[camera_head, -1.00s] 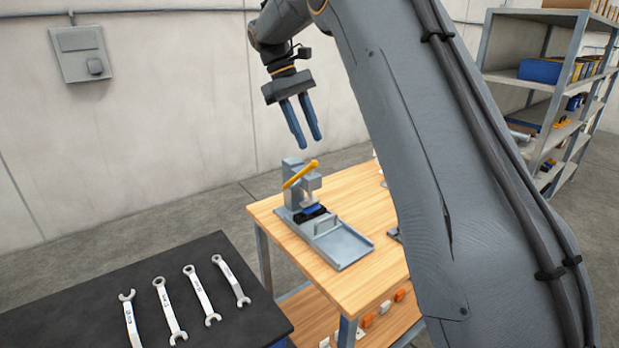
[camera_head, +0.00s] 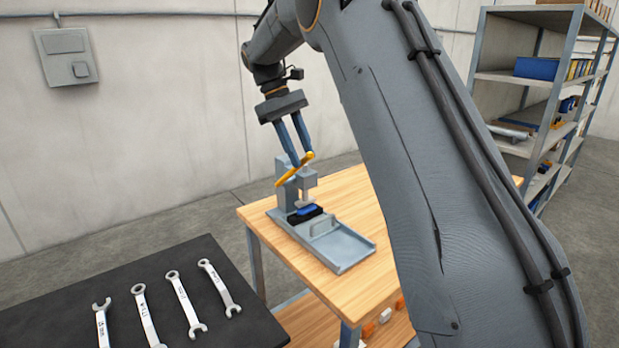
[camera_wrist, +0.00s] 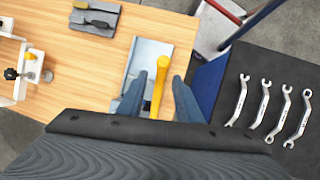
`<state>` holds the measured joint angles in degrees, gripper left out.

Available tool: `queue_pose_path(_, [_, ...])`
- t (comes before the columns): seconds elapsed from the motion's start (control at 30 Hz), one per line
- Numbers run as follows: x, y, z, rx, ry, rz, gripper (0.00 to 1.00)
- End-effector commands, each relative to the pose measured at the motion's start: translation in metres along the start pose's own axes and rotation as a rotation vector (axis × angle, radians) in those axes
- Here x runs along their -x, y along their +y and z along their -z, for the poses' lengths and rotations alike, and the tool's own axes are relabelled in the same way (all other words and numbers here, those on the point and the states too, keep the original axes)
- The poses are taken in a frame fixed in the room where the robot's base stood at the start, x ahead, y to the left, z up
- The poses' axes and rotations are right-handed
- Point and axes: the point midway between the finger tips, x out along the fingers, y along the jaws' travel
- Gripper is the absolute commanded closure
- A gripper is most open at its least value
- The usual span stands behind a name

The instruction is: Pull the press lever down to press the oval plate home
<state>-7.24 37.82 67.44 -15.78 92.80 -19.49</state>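The grey press (camera_head: 284,190) stands on the wooden table, with its yellow lever (camera_head: 290,174) slanting up to the right. Under its head a blue piece (camera_head: 304,211) rests on a black holder; I cannot make out an oval plate clearly. My gripper (camera_head: 301,159) points down with its fingertips at the upper end of the lever. In the wrist view the lever (camera_wrist: 158,88) lies between the two blue fingers of my gripper (camera_wrist: 171,78). The wrist view hides the blue piece.
A black table (camera_head: 70,310) with several wrenches stands at the left. The press's grey base tray (camera_head: 345,248) reaches toward the table's front. Another grey fixture (camera_wrist: 95,17) and a white one (camera_wrist: 20,70) stand on the wooden table (camera_wrist: 85,75). Shelving (camera_head: 535,95) is at the back right.

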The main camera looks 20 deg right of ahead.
Motion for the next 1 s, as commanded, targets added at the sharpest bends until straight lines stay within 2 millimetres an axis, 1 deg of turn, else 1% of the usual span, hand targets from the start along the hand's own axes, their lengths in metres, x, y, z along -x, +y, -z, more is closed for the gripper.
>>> queue_pose_path(0.03, [-0.006,0.0,-0.003,0.0,-0.004,0.002,0.68])
queue_pose_path(0.2, [-0.032,0.0,-0.003,0.001,-0.003,0.001,0.68])
queue_pose_path(0.4, [-0.056,0.0,-0.002,0.0,-0.002,0.001,0.68])
queue_pose_path(0.53, [-0.064,-0.001,-0.002,0.0,-0.001,0.001,0.68])
queue_pose_path(0.8, [-0.066,0.0,-0.001,0.0,-0.001,0.001,0.68])
queue_pose_path(0.87, [-0.066,0.0,-0.001,0.0,-0.001,0.0,0.77])
queue_pose_path(1.0, [-0.066,-0.001,-0.001,0.0,-0.001,0.001,1.0])
